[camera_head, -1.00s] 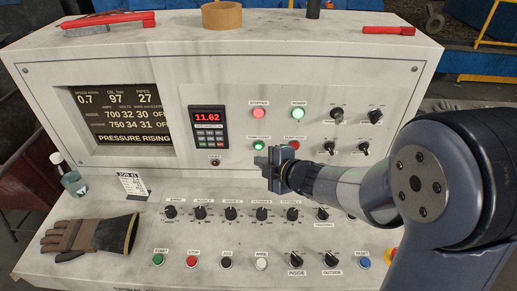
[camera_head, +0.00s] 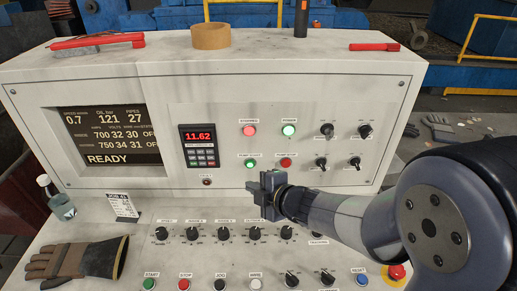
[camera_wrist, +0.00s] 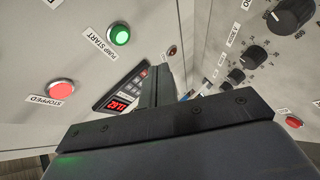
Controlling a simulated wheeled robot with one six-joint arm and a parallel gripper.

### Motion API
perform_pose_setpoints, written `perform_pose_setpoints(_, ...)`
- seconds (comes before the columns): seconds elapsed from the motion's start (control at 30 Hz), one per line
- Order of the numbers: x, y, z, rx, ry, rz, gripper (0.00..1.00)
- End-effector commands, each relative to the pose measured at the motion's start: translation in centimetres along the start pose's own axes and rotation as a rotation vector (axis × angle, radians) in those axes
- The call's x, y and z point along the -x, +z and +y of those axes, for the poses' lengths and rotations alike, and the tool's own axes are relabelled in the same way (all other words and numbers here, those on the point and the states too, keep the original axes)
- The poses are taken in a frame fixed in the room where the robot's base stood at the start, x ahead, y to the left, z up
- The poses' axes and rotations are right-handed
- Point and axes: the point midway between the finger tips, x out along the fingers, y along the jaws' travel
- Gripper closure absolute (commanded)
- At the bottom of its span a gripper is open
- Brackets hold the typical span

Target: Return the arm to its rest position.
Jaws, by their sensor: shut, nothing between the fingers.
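My gripper (camera_head: 262,190) is shut and empty in the head view. It hangs in front of the console's upright panel, just below the lit green pump start button (camera_head: 250,163). My arm reaches in from the right, bent, over the right part of the console. In the wrist view the dark closed fingers (camera_wrist: 165,85) point toward the corner between the upright panel and the sloped desk. No contact with the console shows.
The console (camera_head: 110,215) carries a row of knobs and buttons, with a red emergency stop (camera_head: 397,272) near my arm. The screen (camera_head: 110,130) reads READY.

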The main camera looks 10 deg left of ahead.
Motion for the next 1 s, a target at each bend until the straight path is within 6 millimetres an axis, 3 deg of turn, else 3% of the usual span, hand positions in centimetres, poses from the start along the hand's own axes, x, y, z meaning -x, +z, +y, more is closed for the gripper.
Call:
perform_pose_setpoints(0.2,-1.2,0.9,1.0,-0.001,-0.002,-0.001,1.0)
perform_pose_setpoints(0.6,2.2,-1.7,-1.7,0.0,0.001,0.001,1.0)
perform_pose_setpoints(1.0,2.8,-1.9,-2.0,-0.004,0.0,-0.005,1.0)
